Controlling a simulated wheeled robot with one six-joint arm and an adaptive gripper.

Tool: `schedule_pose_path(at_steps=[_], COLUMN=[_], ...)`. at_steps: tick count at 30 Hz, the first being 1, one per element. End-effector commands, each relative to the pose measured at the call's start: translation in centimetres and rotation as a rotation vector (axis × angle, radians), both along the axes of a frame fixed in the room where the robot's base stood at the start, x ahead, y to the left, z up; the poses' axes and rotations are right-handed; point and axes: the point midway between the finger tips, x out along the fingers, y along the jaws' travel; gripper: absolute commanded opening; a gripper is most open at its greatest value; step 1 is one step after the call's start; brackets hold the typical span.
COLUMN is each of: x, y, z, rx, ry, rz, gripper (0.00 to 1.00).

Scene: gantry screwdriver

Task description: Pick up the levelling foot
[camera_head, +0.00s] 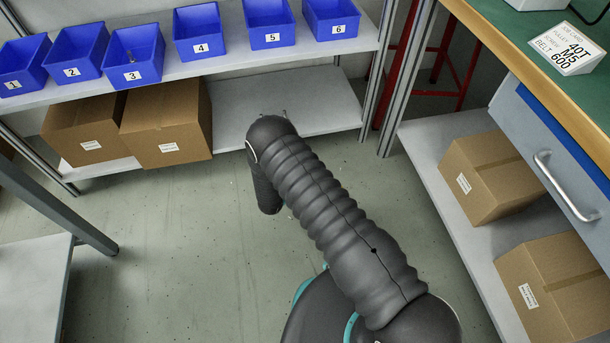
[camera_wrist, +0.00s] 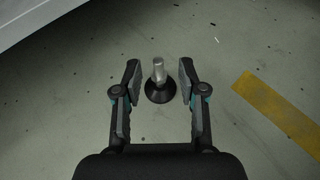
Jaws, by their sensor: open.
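The levelling foot (camera_wrist: 160,88) shows in the wrist view, with a round black base and a metal stem pointing up and away. It appears to stand on the grey floor. My gripper (camera_wrist: 158,72) is open, with one finger on each side of the foot and a visible gap on both sides. I cannot tell how far the fingertips are above the floor.
Blue numbered bins (camera_head: 200,32) stand on a shelf above cardboard boxes (camera_head: 165,125). At the right a workbench (camera_head: 520,40) has a drawer and more boxes (camera_head: 490,175) below. A yellow floor stripe (camera_wrist: 275,112) lies right of the foot. The floor around the foot is clear.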

Motion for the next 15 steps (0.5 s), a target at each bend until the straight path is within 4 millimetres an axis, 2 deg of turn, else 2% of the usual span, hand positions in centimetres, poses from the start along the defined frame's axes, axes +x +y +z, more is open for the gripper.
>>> schedule_pose_path(at_steps=[1,6,15], x=[0.6,2.4,2.9], y=[-0.3,-1.0,-1.2], z=[-0.7,-1.5,-1.7], rx=[0.001,0.0,0.0], ry=[0.0,0.0,0.0], rz=[-0.003,-0.002,0.0], gripper=[0.41,0.41,0.41])
